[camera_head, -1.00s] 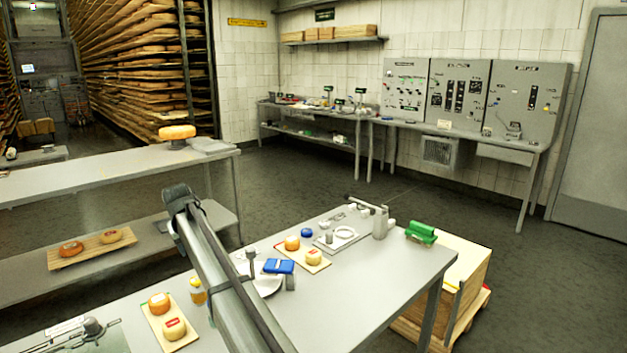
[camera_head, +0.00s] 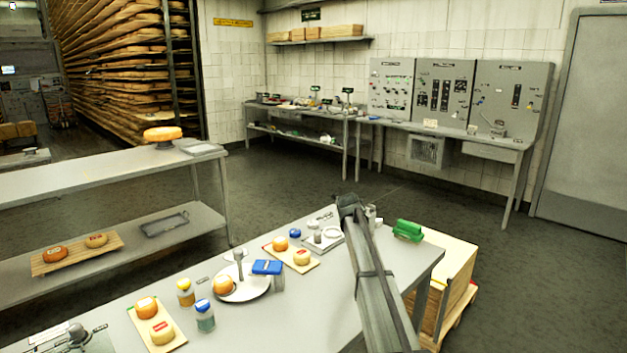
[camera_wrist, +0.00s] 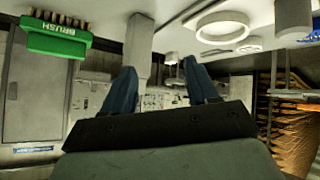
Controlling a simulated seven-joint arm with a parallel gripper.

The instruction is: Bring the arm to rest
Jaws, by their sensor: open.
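My gripper (camera_wrist: 158,68) is open in the wrist view, with two blue-grey fingers apart. I see nothing held between them. In the head view my arm rises from the bottom edge across the right part of the steel table (camera_head: 310,320); the gripper cannot be made out there. The wrist picture looks upside down. In it a green brush (camera_wrist: 57,38) is at upper left and a white ring (camera_wrist: 222,27) at upper right, both apart from the fingers.
The table holds a plate with a cheese (camera_head: 223,285), a blue-topped item (camera_head: 267,267), boards with small cheeses (camera_head: 302,257) (camera_head: 162,331), bottles (camera_head: 205,316) and the green brush (camera_head: 408,230) at the far right corner. A wooden crate (camera_head: 452,270) stands beyond the right end. Open floor lies behind.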

